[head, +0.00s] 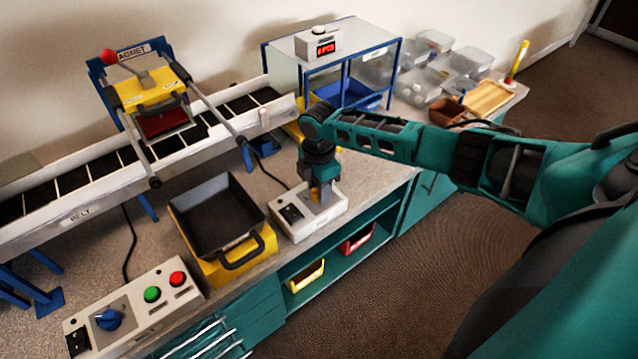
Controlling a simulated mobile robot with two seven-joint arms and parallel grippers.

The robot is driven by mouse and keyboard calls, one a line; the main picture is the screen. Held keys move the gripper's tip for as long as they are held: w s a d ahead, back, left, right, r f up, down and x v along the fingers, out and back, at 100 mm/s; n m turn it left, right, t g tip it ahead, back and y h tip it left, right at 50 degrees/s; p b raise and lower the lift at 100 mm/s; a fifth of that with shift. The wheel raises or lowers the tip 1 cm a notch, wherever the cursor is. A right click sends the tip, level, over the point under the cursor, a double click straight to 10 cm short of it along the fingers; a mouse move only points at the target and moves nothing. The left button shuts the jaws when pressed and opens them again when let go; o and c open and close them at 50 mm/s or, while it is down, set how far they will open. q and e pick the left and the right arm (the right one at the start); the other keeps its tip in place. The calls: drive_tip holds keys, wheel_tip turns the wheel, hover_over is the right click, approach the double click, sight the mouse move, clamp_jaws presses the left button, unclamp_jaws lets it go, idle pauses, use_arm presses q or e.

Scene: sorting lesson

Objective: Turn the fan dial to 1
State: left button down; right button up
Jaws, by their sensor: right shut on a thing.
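A small white control box (304,225) stands near the front edge of the bench, with a black switch (291,213) on its left part. My right gripper (322,192) points down onto the right part of this box. It is shut on the fan dial, which it hides almost wholly; a bit of yellow shows at the fingers. The number the dial points to cannot be read. My left gripper is not in view.
Left of the box stands a yellow-and-black bin (222,256). Farther left is a control panel (165,283) with a blue knob (109,319), green and red buttons. Behind run the belt (90,205) and magnet frame (152,92). A clear-walled cabinet (300,50) stands behind my arm.

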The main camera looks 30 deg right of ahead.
drive_tip(key=shift+a+n, duration=0.1)
drive_tip(key=shift+n, duration=0.5)
drive_tip(key=o, duration=1.1)
drive_tip(key=shift+c, duration=0.2)
wheel_tip(320, 180, up, 13)
drive_tip(key=shift+p, duration=0.4)
